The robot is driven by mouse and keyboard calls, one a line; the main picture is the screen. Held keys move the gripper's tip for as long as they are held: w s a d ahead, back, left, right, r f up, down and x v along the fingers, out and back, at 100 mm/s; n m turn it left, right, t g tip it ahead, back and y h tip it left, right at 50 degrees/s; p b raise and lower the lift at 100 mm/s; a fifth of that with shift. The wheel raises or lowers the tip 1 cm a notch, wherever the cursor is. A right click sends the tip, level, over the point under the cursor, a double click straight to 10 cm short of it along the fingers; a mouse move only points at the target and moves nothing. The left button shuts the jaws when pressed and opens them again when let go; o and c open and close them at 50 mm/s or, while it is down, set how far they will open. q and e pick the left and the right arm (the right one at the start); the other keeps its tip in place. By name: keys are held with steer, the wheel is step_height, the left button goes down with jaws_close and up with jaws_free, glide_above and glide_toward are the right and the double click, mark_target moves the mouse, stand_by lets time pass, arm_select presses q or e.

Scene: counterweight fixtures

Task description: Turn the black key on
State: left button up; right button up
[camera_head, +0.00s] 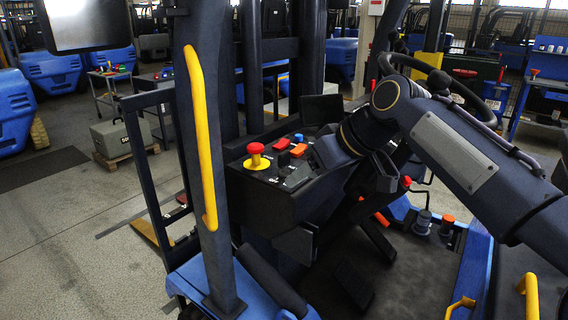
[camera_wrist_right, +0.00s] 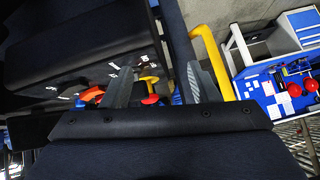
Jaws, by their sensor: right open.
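The black key cannot be clearly made out in either view; it may be hidden by my right gripper or lost against the dark console. The dark console (camera_head: 262,204) of the truck carries the controls. My right gripper (camera_head: 295,176) is low over the console's top, to the right of the red button (camera_head: 256,149). In the right wrist view its two grey fingers (camera_wrist_right: 163,84) are spread apart, with nothing seen held. The red button (camera_wrist_right: 150,99) shows beyond and between them. My left gripper is out of view.
A dark post with a yellow grab bar (camera_head: 202,130) stands left of the console. A dark screen (camera_head: 322,108) stands behind. Floor at left is open.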

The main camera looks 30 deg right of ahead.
steer(key=n+b, duration=0.1)
steer(key=n, duration=0.1)
glide_toward(285, 152)
step_height(285, 152, down, 2)
steer(key=a, duration=0.1)
steer(key=shift+t, duration=0.5)
steer(key=b+x, duration=0.1)
steer(key=x, duration=0.7)
steer(key=shift+w+d, duration=0.1)
steer(key=shift+w, duration=0.3)
steer(key=c, duration=1)
